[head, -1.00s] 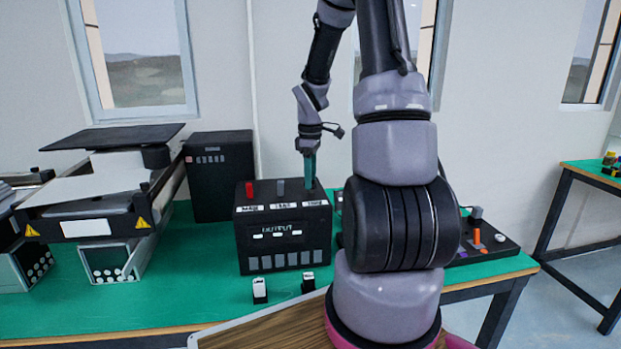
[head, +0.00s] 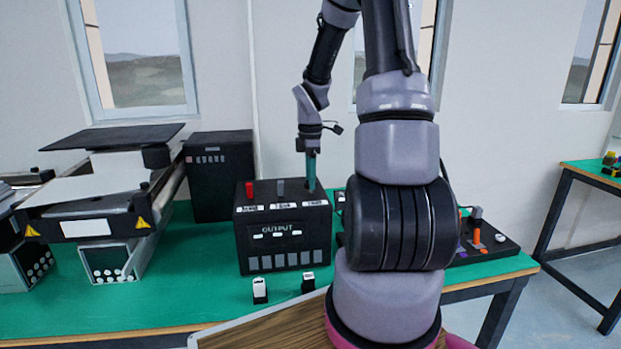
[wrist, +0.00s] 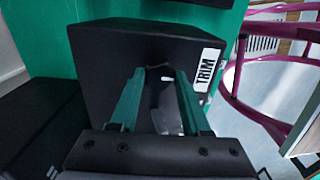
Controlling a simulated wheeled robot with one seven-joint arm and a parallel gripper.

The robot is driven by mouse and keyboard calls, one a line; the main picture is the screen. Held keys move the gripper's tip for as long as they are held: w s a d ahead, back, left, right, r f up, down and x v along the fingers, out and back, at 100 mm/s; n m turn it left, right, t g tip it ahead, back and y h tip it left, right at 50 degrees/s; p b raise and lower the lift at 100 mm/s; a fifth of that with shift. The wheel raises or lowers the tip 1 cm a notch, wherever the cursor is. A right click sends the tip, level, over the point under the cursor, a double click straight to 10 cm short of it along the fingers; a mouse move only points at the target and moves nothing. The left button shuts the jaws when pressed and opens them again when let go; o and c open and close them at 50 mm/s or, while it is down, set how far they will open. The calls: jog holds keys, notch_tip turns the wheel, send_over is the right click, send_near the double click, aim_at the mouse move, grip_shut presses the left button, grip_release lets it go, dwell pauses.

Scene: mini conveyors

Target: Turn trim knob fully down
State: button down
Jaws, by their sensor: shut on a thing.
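The black OUTPUT box (head: 283,240) stands on the green bench, with a red knob (head: 249,189) and a dark grey knob (head: 281,187) on its top. My gripper (head: 311,188) points straight down at the right end of the box top, above the third label. In the wrist view, the white TRIM label (wrist: 207,70) lies just right of my gripper (wrist: 160,76). Its teal fingers stand on either side of the pale grey trim knob (wrist: 164,108) and are shut on it. The knob is mostly hidden in the head view, and its exact setting cannot be read.
A mini conveyor (head: 90,205) stands at the left, with a tall black box (head: 219,175) behind. A dark panel with knobs (head: 490,240) is at the right, partly behind my arm.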

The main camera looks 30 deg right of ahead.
jog(key=shift+w, duration=0.1)
jog(key=shift+c, duration=1.8)
grip_release()
notch_tip(320, 180, up, 11)
jog(key=s+a+r+m+t+y, duration=0.1)
jog(key=s+a+r+m+t, duration=0.2)
jog(key=s+a+r+m, duration=0.3)
jog(key=s+a+r+m+t+y, duration=0.1)
jog(key=s+a+r+m+t, duration=0.3)
jog(key=s+m, duration=0.9)
jog(key=a+r, duration=0.3)
jog(key=r, duration=0.1)
jog(key=shift+s+a+r, duration=0.3)
jog(key=shift+s+r, duration=0.05)
jog(key=shift+r, duration=0.05)
